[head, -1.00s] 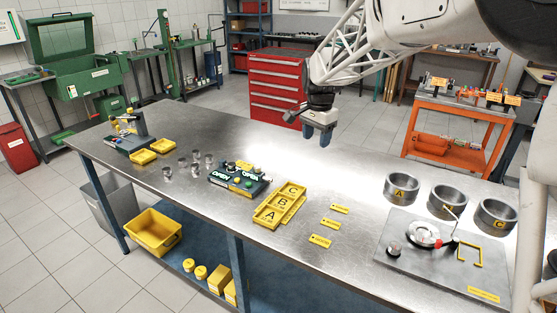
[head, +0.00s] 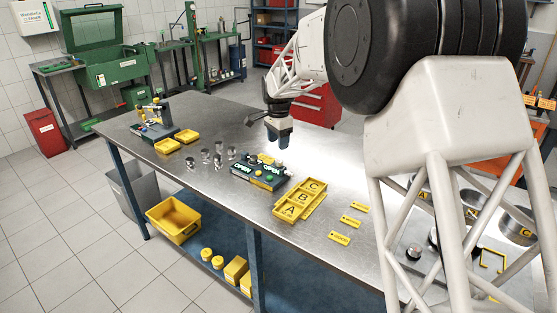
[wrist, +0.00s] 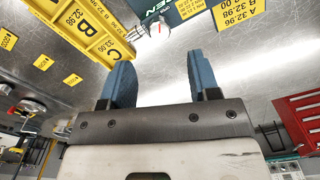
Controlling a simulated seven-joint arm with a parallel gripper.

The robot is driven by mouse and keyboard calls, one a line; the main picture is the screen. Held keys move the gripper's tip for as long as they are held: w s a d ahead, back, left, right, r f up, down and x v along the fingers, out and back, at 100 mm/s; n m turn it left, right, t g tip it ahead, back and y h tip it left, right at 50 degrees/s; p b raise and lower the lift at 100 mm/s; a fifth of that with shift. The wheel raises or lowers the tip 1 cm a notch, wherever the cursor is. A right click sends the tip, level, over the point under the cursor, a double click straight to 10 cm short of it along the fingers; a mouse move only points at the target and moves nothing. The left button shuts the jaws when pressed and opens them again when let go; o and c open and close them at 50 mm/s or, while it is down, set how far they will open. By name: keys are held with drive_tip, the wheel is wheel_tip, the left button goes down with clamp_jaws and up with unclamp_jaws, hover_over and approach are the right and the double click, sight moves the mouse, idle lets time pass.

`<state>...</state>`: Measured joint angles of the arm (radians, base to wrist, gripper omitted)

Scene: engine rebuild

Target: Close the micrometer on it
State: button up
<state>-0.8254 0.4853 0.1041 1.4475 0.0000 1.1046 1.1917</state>
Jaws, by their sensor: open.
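My gripper (head: 278,137) is open and empty, pointing down above the bench just behind the dark block (head: 259,173) marked OPEN. Its two blue fingers (wrist: 164,82) are wide apart in the wrist view with only bright bench between them. The block has two OPEN labels, a green button and metal parts on top; it seems to be the micrometer stand. In the wrist view, the block's edge (wrist: 186,8) and a ridged metal knob (wrist: 137,32) lie beyond the fingers. I cannot tell what sits in the micrometer.
A yellow tray marked A, B, C (head: 300,200) lies right of the block. Several small metal cylinders (head: 205,156) stand to its left. Yellow tags (head: 350,221) lie at the right. My arm hides part of the plate and rings at far right.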

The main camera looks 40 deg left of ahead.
sight(278, 161)
drive_tip(key=shift+f, duration=0.1)
drive_tip(key=shift+f, duration=3.85)
drive_tip(key=c, duration=0.9)
